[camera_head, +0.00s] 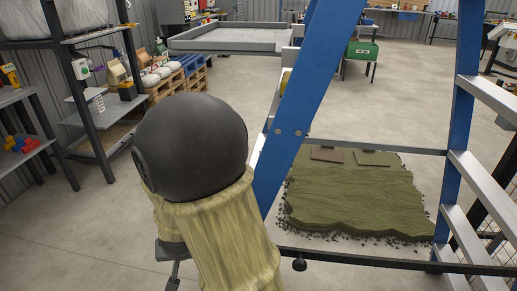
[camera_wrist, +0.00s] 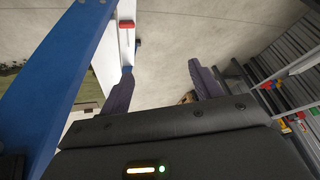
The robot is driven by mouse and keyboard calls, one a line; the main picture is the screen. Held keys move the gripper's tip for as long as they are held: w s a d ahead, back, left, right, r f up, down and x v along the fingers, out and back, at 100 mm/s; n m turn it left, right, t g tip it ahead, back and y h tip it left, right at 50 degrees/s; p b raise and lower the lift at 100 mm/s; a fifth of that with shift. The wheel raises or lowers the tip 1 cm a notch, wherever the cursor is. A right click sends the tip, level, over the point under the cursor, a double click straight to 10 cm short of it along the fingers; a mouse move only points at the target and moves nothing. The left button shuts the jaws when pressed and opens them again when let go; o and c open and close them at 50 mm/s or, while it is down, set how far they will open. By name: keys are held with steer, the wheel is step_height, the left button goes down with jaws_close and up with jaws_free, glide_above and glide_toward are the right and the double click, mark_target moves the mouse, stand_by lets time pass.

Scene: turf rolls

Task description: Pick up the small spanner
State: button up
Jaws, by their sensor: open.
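I cannot make out the small spanner in either view; it may be hidden or too small to tell. In the wrist view my gripper (camera_wrist: 161,74) is open, its two dark purple fingers apart with nothing held between them. Bare floor shows beyond the fingertips. A small brownish thing (camera_wrist: 187,97) shows low beside the right finger, too little of it to name. In the head view my arm fills the middle, and I cannot make out the fingers there.
A blue ladder-like frame (camera_head: 308,95) stands close right of my arm; its blue post (camera_wrist: 62,75) is left of my gripper. Green turf (camera_head: 350,195) lies beyond it. Shelving (camera_head: 92,95) stands left, with a pallet (camera_head: 178,82) behind. Open floor (camera_head: 75,235) lies front left.

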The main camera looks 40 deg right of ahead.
steer(key=d+r+m+g+h+p, duration=0.1)
steer(key=d+r+m+h+p, duration=0.7)
steer(key=d+r+h+p, duration=0.4)
step_height(320, 180, up, 6)
steer(key=d+p, duration=0.1)
steer(key=p, duration=0.3)
steer(key=shift+s+d+m, duration=0.35)
steer(key=shift+s+m, duration=0.05)
steer(key=shift+f, duration=0.1)
steer(key=x, duration=1.2)
steer(key=shift+s+d+b, duration=0.1)
steer(key=shift+d+b, duration=0.05)
steer(key=shift+b, duration=0.2)
steer(key=x, duration=0.5)
steer(key=shift+d, duration=0.15)
